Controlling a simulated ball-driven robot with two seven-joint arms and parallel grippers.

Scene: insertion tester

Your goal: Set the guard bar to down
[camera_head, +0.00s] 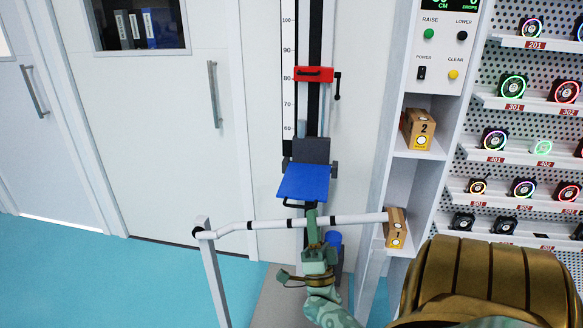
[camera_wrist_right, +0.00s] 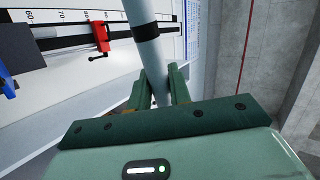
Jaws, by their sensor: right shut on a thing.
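The guard bar (camera_head: 275,224) is a white tube with black bands. It runs nearly level across the head view from a white post (camera_head: 209,262) on the left to near the shelf on the right. My right gripper (camera_head: 311,219), green, reaches up from below and is shut around the bar near its middle. In the right wrist view the bar (camera_wrist_right: 146,48) passes between the two fingers of my right gripper (camera_wrist_right: 162,86). The fingers hide part of the bar. My left gripper is not in view.
Behind the bar stands a tester with a vertical scale, a red slider (camera_head: 313,74) and a blue plate (camera_head: 304,182). A white shelf at right holds numbered boxes, box 2 (camera_head: 418,129) and box 1 (camera_head: 396,229), the latter close to the bar's end. Floor at left is clear.

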